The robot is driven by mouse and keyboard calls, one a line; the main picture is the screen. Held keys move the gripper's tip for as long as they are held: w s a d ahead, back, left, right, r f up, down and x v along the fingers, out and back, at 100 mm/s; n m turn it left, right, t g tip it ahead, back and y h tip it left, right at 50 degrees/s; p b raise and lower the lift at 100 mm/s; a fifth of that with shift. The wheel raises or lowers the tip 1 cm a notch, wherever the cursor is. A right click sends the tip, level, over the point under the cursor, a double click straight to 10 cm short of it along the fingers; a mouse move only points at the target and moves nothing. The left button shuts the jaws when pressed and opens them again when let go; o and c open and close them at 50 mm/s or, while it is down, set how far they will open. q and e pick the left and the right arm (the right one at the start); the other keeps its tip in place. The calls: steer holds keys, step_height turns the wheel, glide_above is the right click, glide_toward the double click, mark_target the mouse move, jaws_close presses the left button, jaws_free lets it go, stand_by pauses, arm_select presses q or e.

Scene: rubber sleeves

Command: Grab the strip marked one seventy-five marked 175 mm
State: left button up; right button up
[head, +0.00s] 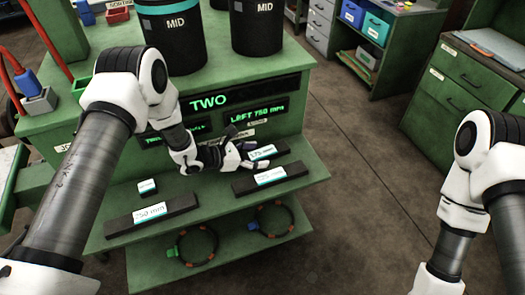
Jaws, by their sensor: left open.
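Several dark strips with white and cyan labels lie on the green shelf (215,196). The strip at the back right (281,148) has a small label that seems to read 175 mm. My left gripper (248,154) is open at the left end of this strip, and its fingers partly hide it. I cannot tell whether they touch it. A longer strip (297,174) lies just in front, its label too small to read. The strip marked 750 mm (184,204) lies at the front left. My right gripper is out of view.
A small labelled block (147,187) sits behind the 750 mm strip. A display panel reading TWO (208,102) stands behind the shelf. Two black MID cylinders (258,25) stand on the bench top. Cable loops (198,246) lie on the lower shelf. The floor to the right is clear.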

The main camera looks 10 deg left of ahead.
arm_select(q)
steer(key=shift+s+r, duration=0.1)
steer(key=shift+s, duration=0.05)
steer(key=shift+c, duration=0.7)
steer(key=c, duration=1.1)
steer(key=shift+r, duration=0.1)
